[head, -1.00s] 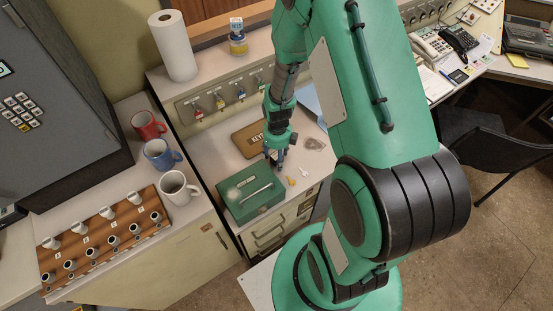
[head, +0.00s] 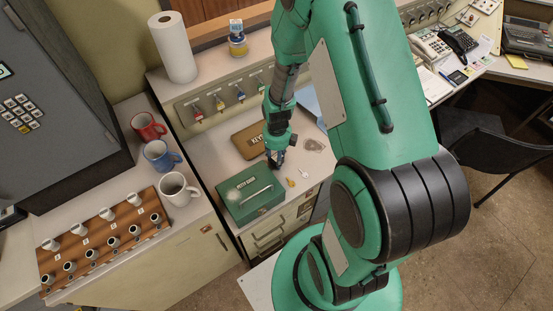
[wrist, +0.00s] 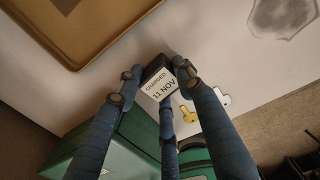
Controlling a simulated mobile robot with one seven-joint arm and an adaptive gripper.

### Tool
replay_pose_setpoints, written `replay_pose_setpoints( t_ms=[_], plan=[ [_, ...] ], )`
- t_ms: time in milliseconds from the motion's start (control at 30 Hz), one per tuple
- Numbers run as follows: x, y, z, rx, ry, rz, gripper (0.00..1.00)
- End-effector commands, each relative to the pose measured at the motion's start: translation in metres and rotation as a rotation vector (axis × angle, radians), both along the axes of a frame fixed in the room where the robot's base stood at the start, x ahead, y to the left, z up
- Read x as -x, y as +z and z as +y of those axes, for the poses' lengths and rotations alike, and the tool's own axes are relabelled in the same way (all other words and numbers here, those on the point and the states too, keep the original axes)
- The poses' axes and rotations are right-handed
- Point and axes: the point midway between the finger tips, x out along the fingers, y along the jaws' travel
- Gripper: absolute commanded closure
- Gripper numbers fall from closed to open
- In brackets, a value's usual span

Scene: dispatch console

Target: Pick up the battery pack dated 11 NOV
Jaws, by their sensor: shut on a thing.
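The battery pack (wrist: 157,68) is a small dark block with a white label reading "CHARGED 11 NOV", seen in the wrist view. My gripper (wrist: 157,82) has its blue fingers around the pack and is shut on it. In the head view my gripper (head: 275,159) is low over the counter, just behind the green petty cash box. The pack is mostly hidden by the fingers there. I cannot tell whether it touches the counter.
The green petty cash box (head: 240,201) stands close in front of my gripper. A yellow key (head: 290,182), a pale key (head: 303,174) and a glass dish (head: 313,145) lie to the right. Mugs (head: 159,155) stand farther left.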

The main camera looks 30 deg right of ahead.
Motion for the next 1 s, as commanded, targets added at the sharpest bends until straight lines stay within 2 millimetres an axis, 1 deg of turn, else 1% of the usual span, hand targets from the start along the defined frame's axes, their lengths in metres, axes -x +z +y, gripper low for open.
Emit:
replay_pose_setpoints(
  t_ms=[167,267,367,700,800,900,1000],
  plan=[
    [0.000,0.004,0.000,0.000,0.000,0.000,1.00],
    [0.000,0.010,0.000,0.000,0.000,0.000,1.00],
    [-0.001,0.022,0.000,0.001,0.000,-0.002,1.00],
    [-0.001,0.074,0.000,0.001,0.000,-0.003,1.00],
    [-0.001,0.086,0.000,0.001,0.000,-0.001,1.00],
    [-0.001,0.095,0.000,0.001,0.000,-0.001,1.00],
    [0.000,0.099,0.000,0.000,0.000,0.000,1.00]
  ],
)
